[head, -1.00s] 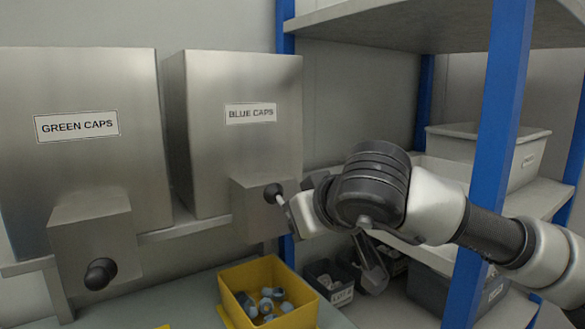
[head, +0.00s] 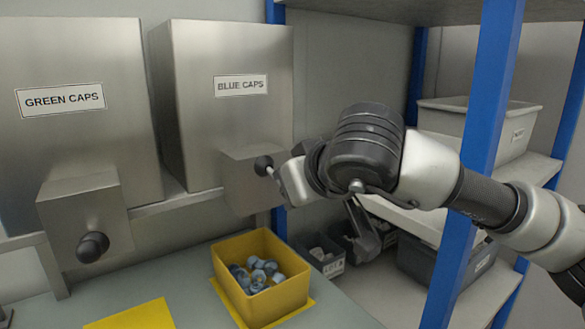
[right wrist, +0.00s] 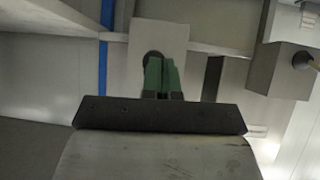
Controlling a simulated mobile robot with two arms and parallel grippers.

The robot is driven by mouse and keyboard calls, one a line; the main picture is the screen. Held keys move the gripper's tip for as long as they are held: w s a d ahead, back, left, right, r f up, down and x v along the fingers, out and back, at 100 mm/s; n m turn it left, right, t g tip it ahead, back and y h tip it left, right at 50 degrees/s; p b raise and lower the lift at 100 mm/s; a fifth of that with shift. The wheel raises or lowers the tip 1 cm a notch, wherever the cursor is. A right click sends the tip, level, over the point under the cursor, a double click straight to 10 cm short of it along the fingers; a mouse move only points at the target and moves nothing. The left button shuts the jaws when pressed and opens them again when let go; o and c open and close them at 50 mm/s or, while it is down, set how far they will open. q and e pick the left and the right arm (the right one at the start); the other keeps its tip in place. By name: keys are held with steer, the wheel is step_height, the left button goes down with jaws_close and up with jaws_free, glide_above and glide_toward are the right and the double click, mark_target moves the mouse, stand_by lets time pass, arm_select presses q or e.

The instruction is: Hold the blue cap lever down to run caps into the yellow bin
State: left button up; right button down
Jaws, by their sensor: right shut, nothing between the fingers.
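The blue caps dispenser (head: 225,110) is a steel box with a label and a block low on its front. The dark round knob (head: 263,164) of its lever shows at that block. My right gripper (right wrist: 162,78) is shut and empty, its green fingers together right at the lever in the right wrist view. That view does not show clearly whether they touch it. In the head view my wrist hides most of the fingers. The yellow bin (head: 232,289) stands below with several blue and pale caps (head: 256,275) inside. My left gripper is not in view.
The green caps dispenser (head: 70,120) stands to the left with its own dark knob (head: 92,246). A yellow mat (head: 133,315) lies on the bench. Small dark bins (head: 322,258) sit right of the yellow bin.

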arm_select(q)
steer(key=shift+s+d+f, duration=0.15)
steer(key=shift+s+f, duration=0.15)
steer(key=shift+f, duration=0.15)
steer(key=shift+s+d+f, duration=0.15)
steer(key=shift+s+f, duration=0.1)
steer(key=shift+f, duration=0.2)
arm_select(e)
steer(key=s+f+v, duration=0.1)
steer(key=v, duration=1.1)
steer(key=shift+d, duration=0.2)
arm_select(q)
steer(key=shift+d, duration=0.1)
